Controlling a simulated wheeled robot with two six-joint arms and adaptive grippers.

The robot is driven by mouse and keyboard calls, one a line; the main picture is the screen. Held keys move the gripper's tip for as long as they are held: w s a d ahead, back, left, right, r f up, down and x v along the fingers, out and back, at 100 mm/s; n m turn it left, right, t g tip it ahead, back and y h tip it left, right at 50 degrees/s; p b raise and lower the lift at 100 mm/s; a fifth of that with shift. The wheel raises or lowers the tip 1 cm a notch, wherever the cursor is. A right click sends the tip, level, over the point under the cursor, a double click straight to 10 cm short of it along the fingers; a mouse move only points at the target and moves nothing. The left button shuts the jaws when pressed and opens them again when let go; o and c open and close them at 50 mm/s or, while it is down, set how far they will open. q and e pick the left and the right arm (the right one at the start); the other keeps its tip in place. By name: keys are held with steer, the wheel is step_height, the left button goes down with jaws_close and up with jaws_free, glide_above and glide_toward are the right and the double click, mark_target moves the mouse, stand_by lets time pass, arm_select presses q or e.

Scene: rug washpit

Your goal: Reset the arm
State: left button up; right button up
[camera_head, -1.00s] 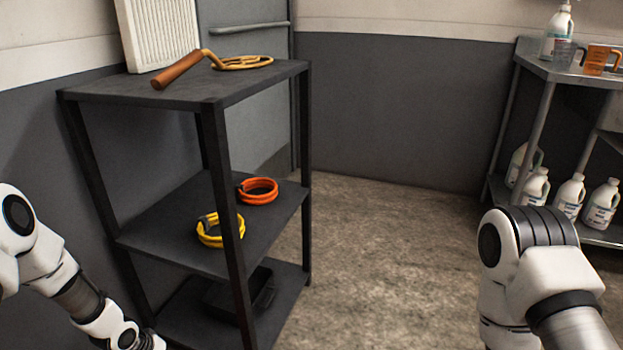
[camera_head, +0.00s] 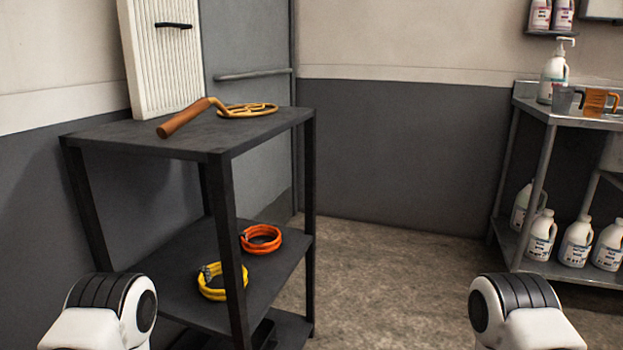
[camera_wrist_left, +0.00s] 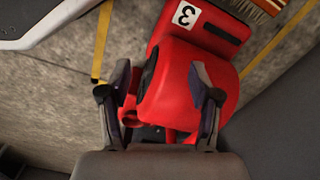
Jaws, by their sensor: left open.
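My left gripper (camera_wrist_left: 159,78) shows in the left wrist view with its two fingers apart and nothing held between them. Beyond the fingers is a red machine with a white label reading 3. In the head view, my left arm (camera_head: 98,305) and my right arm (camera_head: 515,305) show only as white and black links at the bottom edge. Neither gripper is visible in the head view, and my right gripper is in no view.
A dark shelf rack (camera_head: 150,135) stands at left, holding a wooden-handled beater (camera_head: 185,117), an orange coil (camera_head: 262,240) and a yellow coil (camera_head: 222,291). A metal table (camera_head: 545,107) with bottles stands at right. Floor between is clear. The red machine (camera_wrist_left: 185,85) stands near a brush (camera_wrist_left: 265,6).

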step_height(320, 180, up, 34)
steer(key=p, duration=3.2)
